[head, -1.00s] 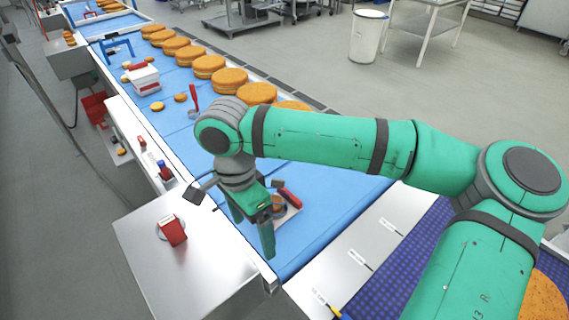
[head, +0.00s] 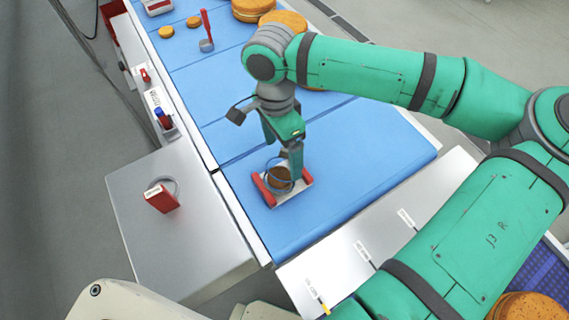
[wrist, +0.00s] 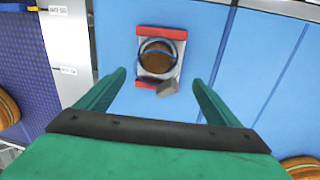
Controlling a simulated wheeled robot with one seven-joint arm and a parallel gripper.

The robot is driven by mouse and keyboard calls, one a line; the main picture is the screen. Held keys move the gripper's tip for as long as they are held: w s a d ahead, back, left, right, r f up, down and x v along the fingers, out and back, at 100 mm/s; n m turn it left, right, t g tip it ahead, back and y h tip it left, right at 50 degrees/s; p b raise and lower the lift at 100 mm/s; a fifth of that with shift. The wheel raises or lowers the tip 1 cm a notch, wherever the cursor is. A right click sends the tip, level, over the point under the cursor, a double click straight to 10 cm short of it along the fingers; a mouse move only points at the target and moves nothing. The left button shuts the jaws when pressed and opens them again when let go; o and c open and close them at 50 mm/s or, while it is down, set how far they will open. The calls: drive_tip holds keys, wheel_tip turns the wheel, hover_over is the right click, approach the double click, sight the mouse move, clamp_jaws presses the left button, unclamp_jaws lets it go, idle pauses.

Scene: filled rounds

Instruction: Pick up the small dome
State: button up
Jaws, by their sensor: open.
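The small dome (head: 278,179) looks like a clear cover with a blue rim over a brown round cake. It stands on a small pale tray with red ends (head: 262,191) on the blue belt. The wrist view shows the dome (wrist: 156,57) ahead of my fingers, roughly centred between them, with a small grey piece (wrist: 167,88) at its near side. My gripper (head: 281,147) is open and empty, pointing down above the tray; its two fingers also show in the wrist view (wrist: 158,79). One finger partly covers the dome's surroundings in the head view.
The blue belt (head: 350,150) is bare to the right of the tray. A steel side table (head: 130,210) with a red block (head: 161,198) stands at left.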

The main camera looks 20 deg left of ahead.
sight(284, 165)
drive_tip(key=shift+s+d+f, duration=0.15)
drive_tip(key=shift+s+f, duration=0.05)
drive_tip(key=shift+f, duration=0.75)
drive_tip(key=shift+s+d+f, duration=0.15)
drive_tip(key=shift+s+f, duration=0.05)
drive_tip(key=shift+f, duration=0.7)
drive_tip(key=shift+s+d+f, duration=0.15)
drive_tip(key=shift+s+f, duration=0.05)
drive_tip(key=shift+f, duration=0.75)
drive_tip(key=shift+c, duration=0.6)
drive_tip(key=c, duration=1.1)
drive_tip(key=shift+r, duration=0.1)
